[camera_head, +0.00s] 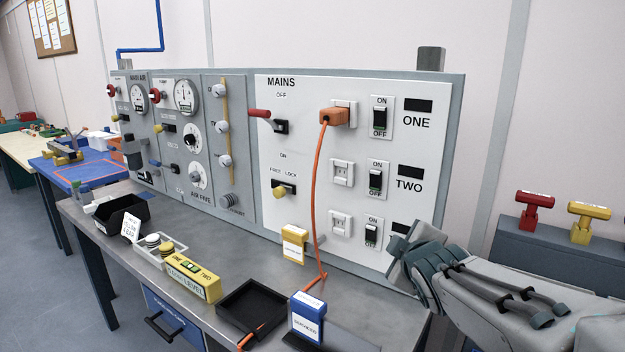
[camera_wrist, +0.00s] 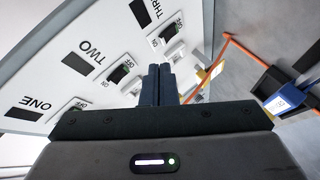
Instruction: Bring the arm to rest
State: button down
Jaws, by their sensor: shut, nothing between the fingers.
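My arm reaches in from the right edge in the head view, with my gripper (camera_head: 402,262) at the lower right corner of the white mains panel (camera_head: 310,240). In the wrist view my gripper (camera_wrist: 159,70) has its two dark fingers together, with nothing between them. The fingers point along the panel face toward the switches marked TWO and THREE. I cannot tell whether the fingertips touch the panel.
An orange plug (camera_head: 334,116) sits in the top socket, its cord hanging to the steel bench (camera_head: 180,230). A yellow block (camera_head: 294,243), a blue block (camera_head: 307,318) and a black tray (camera_head: 254,303) stand on the bench. Red (camera_head: 534,208) and yellow (camera_head: 587,222) handles stand at right.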

jog(key=s+a+f+m+g+p, duration=0.2)
jog(key=s+m+g+p, duration=0.2)
jog(key=s, duration=0.6)
jog(key=s+a+f+m+g+p, duration=0.1)
jog(key=s+m+g+p, duration=0.3)
jog(key=s, duration=0.6)
jog(key=f+m+g, duration=0.1)
jog(key=m+g, duration=0.1)
jog(key=m, duration=0.1)
jog(key=shift+a+m+g+y, duration=0.3)
jog(key=shift+a+m+y, duration=0.1)
